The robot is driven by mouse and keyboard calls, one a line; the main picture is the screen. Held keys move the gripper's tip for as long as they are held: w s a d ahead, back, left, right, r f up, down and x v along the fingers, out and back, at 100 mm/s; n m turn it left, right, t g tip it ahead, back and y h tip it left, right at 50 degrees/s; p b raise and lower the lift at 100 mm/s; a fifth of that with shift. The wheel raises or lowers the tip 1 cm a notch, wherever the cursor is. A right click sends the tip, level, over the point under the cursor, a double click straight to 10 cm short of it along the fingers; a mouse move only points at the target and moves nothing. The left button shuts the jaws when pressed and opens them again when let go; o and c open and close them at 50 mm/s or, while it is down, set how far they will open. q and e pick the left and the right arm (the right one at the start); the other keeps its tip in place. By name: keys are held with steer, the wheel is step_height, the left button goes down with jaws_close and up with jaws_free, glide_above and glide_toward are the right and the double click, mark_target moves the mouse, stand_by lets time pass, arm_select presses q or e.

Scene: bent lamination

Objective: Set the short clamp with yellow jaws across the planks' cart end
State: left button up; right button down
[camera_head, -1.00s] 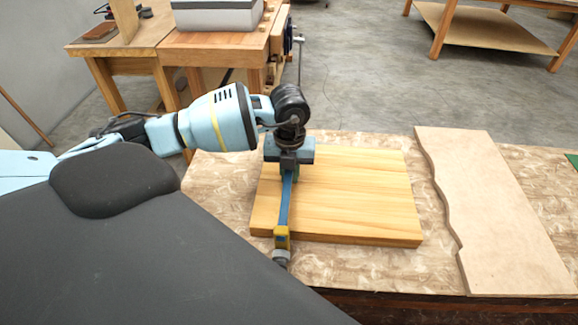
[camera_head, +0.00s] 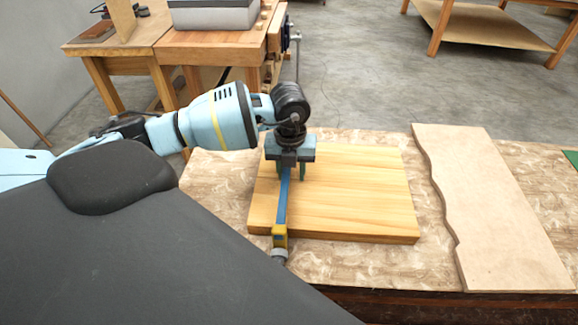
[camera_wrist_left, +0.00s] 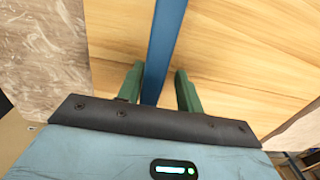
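The short clamp has a blue bar (camera_head: 283,200) and a yellow jaw (camera_head: 279,236) with a grey screw end. Its bar lies across the glued-up planks (camera_head: 350,195) near their left end, and the yellow jaw is at their near edge. The far jaw is hidden behind my left gripper. My left gripper (camera_head: 290,176) is above the bar, pointing down. In the left wrist view its green fingers (camera_wrist_left: 160,88) stand on either side of the blue bar (camera_wrist_left: 163,45), apart, with a visible gap on the right. My right gripper is not in view.
The planks lie on a mottled worktable (camera_head: 330,262). A pale board with a wavy edge (camera_head: 490,210) lies to their right. A green piece (camera_head: 572,158) is at the right edge. A wooden bench with a vise (camera_head: 215,50) stands behind.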

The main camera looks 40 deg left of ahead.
arm_select(q)
steer(key=shift+s+a+f, duration=0.25)
steer(key=shift+s+f, duration=0.05)
steer(key=shift+f, duration=0.15)
steer(key=shift+s+a+f, duration=0.2)
steer(key=shift+s+f, duration=0.05)
steer(key=shift+f, duration=0.2)
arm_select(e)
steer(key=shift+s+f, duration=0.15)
arm_select(q)
steer(key=shift+r, duration=0.15)
steer(key=shift+w+r, duration=0.1)
steer(key=shift+r, duration=0.15)
steer(key=r, duration=0.8)
steer(key=shift+w+d, duration=0.25)
steer(key=shift+w, duration=0.05)
steer(key=shift+r, duration=0.4)
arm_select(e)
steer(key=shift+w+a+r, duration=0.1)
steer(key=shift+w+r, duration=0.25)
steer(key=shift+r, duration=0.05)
arm_select(q)
steer(key=shift+r+p, duration=0.15)
steer(key=shift+p, duration=0.2)
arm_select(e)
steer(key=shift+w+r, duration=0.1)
